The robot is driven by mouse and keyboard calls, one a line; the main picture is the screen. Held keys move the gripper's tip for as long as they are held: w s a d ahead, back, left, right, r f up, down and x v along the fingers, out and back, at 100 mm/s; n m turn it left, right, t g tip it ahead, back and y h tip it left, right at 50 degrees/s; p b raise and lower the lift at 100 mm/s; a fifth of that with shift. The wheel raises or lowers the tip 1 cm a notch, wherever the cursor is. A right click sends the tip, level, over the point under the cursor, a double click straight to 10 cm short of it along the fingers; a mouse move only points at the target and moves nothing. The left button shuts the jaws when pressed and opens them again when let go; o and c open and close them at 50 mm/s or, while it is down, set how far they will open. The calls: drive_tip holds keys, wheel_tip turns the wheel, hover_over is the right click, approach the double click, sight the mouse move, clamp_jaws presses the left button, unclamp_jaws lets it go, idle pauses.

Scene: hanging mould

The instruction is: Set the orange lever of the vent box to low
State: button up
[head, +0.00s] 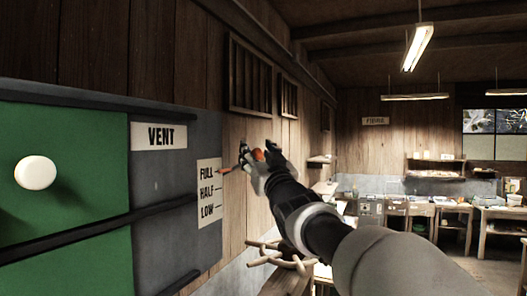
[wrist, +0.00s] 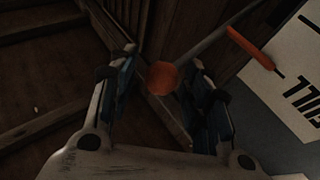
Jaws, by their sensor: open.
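The vent box (head: 158,215) has a dark grey face with a VENT sign and a white scale card (head: 208,195) marked FULL, HALF and LOW from top to bottom. The lever's orange pointer (head: 226,171) is at the FULL mark; it also shows beside the card in the wrist view (wrist: 252,48). The lever's round orange knob (wrist: 163,78) sits on a grey rod. My gripper (head: 256,149) is open around the knob (head: 259,155), with one finger on each side in the wrist view. Whether the fingers touch it I cannot tell.
A green panel (head: 65,130) with a white round knob (head: 37,172) is at the left, crossed by dark rails. Barred wall openings (head: 249,77) are above my gripper. A wooden rack (head: 283,258) stands below my arm. Benches (head: 490,210) line the far right.

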clamp_jaws()
idle(0.6)
